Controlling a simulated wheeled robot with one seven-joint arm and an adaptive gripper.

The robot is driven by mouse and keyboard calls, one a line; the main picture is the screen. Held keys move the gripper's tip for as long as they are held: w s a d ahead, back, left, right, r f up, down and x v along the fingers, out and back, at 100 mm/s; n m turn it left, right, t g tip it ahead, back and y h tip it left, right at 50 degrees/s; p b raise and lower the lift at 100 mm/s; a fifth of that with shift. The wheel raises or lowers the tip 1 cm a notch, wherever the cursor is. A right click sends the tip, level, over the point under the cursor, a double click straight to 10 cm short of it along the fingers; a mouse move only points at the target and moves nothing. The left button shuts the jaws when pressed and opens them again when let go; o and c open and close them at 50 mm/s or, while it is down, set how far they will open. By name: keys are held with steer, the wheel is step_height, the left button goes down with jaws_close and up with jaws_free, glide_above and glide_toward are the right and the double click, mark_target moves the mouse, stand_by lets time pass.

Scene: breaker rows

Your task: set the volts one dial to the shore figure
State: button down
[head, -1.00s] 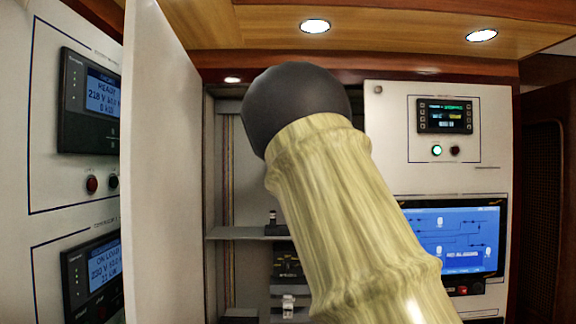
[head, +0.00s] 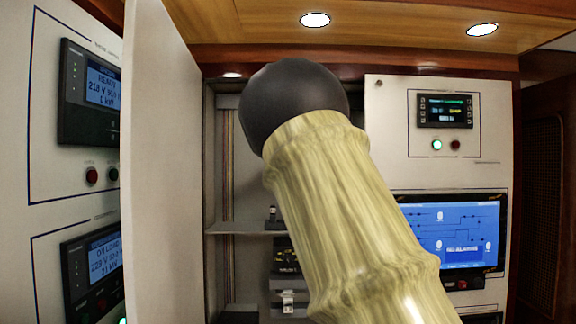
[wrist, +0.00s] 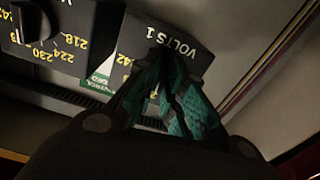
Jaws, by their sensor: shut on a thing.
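In the wrist view the volts one dial (wrist: 188,42) is a black box lettered VOLTS 1, seen tilted and nearly upside down. My gripper (wrist: 164,62), with green pads, is shut on its knob, and the fingers hide the knob's pointer and most of the yellow figures. In the head view my arm covers the gripper. Two blue readouts stand at the left: the upper readout (head: 103,88) shows about 218 V, the lower readout (head: 104,258) about 229 V.
A neighbouring black dial (wrist: 40,30) with yellow figures including 218 and 230 sits left of it in the wrist view. An open white cabinet door (head: 160,170) stands left of the arm. A blue screen (head: 455,235) is on the right panel.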

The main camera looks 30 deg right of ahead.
steer(key=shift+n+b, duration=2.45)
steer(key=shift+n, duration=4.75)
steer(key=c, duration=1.5)
jaws_free()
steer(key=shift+s, duration=0.1)
steer(key=v, duration=1.1)
steer(key=shift+s+a, duration=0.2)
steer(key=shift+s, duration=0.15)
